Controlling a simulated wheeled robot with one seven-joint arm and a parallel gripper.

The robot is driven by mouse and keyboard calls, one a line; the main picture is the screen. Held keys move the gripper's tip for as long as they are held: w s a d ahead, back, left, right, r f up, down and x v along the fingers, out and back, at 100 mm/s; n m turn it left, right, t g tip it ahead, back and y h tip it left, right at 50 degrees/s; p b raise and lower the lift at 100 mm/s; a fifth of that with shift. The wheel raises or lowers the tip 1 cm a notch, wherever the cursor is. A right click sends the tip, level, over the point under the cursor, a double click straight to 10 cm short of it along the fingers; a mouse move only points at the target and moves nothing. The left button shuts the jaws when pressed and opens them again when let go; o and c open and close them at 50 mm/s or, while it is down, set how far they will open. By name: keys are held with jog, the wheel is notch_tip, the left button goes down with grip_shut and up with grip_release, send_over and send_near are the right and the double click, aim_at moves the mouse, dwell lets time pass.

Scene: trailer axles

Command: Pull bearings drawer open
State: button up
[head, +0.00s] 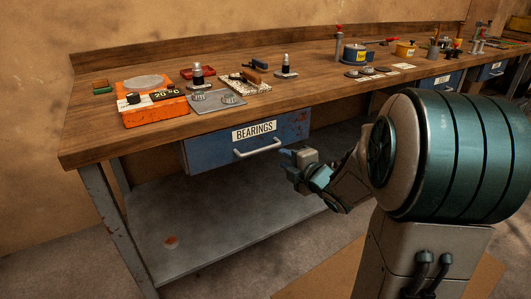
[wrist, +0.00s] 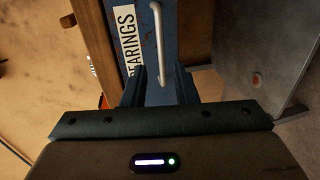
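The blue bearings drawer (head: 212,153) hangs under the workbench top and looks closed. It has a white "BEARINGS" label (head: 254,131) and a light bar handle (head: 258,149). My gripper (head: 284,155) is in front of the drawer, near the right end of the handle. In the wrist view, my gripper (wrist: 160,88) has its two dark fingers apart, with empty space between them. The handle (wrist: 159,45) lies ahead, lined up with the gap, and its near end is close to the fingertips. I cannot tell the exact distance between them.
The wooden workbench (head: 120,70) holds an orange scale (head: 152,104), a grey plate with bearings (head: 216,101) and several tools. A grey lower shelf (head: 215,225) lies below the drawer. A bench leg (head: 115,220) stands at the left. The space before the drawer front is clear apart from my arm.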

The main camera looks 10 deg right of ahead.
aim_at(266, 148)
jog(key=b+x, duration=0.2)
jog(key=x, duration=0.9)
jog(key=shift+w+a, duration=0.15)
jog(key=shift+w, duration=0.25)
jog(key=shift+c, duration=0.4)
grip_shut()
